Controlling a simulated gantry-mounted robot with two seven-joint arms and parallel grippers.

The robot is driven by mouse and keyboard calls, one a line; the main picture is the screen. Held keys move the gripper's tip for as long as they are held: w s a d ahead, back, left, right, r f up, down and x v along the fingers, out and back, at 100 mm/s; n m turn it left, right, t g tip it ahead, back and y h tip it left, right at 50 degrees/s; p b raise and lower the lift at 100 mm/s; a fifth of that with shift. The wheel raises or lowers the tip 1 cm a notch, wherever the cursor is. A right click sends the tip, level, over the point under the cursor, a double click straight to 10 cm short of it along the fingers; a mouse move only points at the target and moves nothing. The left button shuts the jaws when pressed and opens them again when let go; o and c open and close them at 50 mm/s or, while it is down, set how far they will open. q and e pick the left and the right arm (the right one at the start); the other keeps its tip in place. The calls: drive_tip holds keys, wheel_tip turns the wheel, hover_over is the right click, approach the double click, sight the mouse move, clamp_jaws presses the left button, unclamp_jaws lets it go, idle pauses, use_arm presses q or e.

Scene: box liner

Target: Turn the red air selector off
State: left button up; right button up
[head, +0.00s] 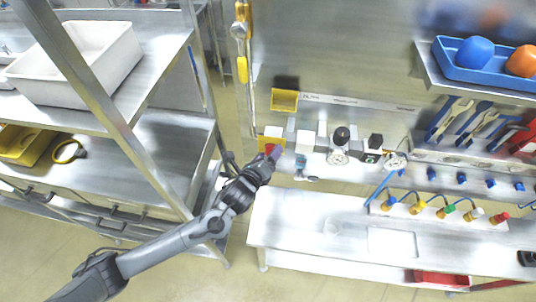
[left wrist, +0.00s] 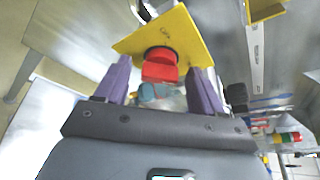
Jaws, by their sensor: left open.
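The red air selector (left wrist: 160,68) is a red knob on a dark round base, mounted on a yellow plate (left wrist: 183,32) in the left wrist view. In the head view the yellow plate (head: 271,132) is at the left end of a row of wall fittings, with the red knob partly hidden by my gripper. My left gripper (head: 268,158) is open. Its two purple fingers stand on either side of the red knob in the left wrist view, with a gap visible on each side. I cannot tell how deep the fingertips reach around it. My right gripper is not in view.
White and black fittings (head: 340,150) line the wall to the right of the selector. A steel bench (head: 290,230) lies below, with coloured valves (head: 442,210) at its right. A steel shelf rack with a white bin (head: 75,60) stands at the left.

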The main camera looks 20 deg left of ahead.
use_arm(q)
drive_tip(key=c, duration=1.1)
drive_tip(key=shift+f, duration=0.1)
drive_tip(key=shift+f+n+t+b, duration=0.15)
drive_tip(key=shift+n+t+b, duration=0.9)
drive_tip(key=shift+n+b, duration=1.4)
drive_tip(key=shift+f+n+t+b, duration=0.15)
drive_tip(key=shift+n+t+b, duration=1.15)
drive_tip(key=shift+n, duration=1.9)
drive_tip(key=shift+f+n+t+b, duration=0.15)
drive_tip(key=shift+n+t+b, duration=0.6)
drive_tip(key=shift+n+b, duration=1.8)
drive_tip(key=shift+n, duration=0.5)
drive_tip(key=o, duration=1.1)
